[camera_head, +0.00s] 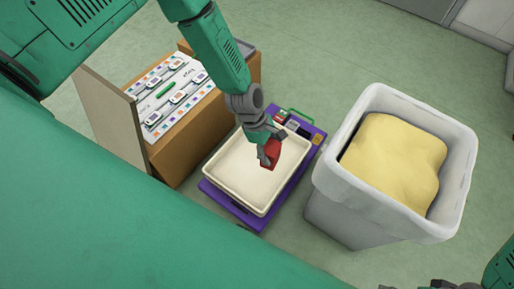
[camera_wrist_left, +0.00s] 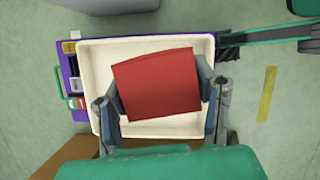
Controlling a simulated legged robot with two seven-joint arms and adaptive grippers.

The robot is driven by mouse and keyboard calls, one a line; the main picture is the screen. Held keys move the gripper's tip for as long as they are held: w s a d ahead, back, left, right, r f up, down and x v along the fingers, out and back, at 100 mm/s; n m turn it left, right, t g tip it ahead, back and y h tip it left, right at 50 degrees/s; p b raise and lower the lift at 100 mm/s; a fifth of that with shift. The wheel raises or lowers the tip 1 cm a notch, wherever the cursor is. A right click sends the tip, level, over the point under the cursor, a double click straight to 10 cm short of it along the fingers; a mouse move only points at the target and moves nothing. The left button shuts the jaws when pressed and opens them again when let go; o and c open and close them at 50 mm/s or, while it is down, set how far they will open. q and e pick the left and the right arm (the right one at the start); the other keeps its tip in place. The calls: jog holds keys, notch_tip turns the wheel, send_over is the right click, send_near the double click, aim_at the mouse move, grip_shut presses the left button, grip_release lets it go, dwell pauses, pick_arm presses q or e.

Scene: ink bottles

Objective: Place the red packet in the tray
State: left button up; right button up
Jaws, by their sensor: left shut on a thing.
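The red packet (camera_head: 272,153) is held in my left gripper (camera_head: 267,153), over the cream tray (camera_head: 232,185). In the left wrist view the red packet (camera_wrist_left: 157,84) sits between the two fingers of my left gripper (camera_wrist_left: 160,95), with the tray (camera_wrist_left: 95,60) behind it. The packet looks to be above the tray floor, but the exact gap cannot be told. The tray rests on a purple base (camera_head: 250,222). Part of my right arm shows at the lower right of the head view; its fingertips are not clearly visible.
A large pale bin (camera_head: 340,205) with a yellow filling (camera_head: 395,160) stands right of the tray. A brown cabinet (camera_head: 185,150) with a printed sheet and small items stands at left. Small items and a green handle (camera_head: 296,114) lie at the purple base's far end.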

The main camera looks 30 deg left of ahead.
pick_arm(q)
jog(key=w+a+f+n+t+y+b, duration=0.1)
jog(key=a+f+n+b, duration=0.1)
jog(key=f+n, duration=0.3)
jog(key=w+a+f+n+t+y+b, duration=0.1)
jog(key=w+a+f+n+t+b, duration=0.1)
jog(key=f+n, duration=0.3)
jog(key=w+a+f+n+t+y+b, duration=0.1)
jog(key=a+f+n+b, duration=0.3)
jog(key=f, duration=0.7)
jog(key=shift+w+a+f+n+t+y, duration=0.1)
jog(key=shift+w+f+n+t+y, duration=0.1)
jog(key=shift+n, duration=0.25)
jog(key=shift+w+a+f+n+t+y, duration=0.1)
jog(key=shift+w+n, duration=0.1)
jog(key=shift+n, duration=0.25)
jog(key=shift+f, duration=0.1)
jog(key=shift+c, duration=0.5)
jog(key=o, duration=0.9)
jog(key=shift+d, duration=0.1)
jog(key=o, duration=0.4)
jog(key=shift+c, duration=0.2)
pick_arm(e)
notch_tip(320, 180, down, 9)
jog(key=shift+d, duration=0.3)
jog(key=shift+s, duration=0.1)
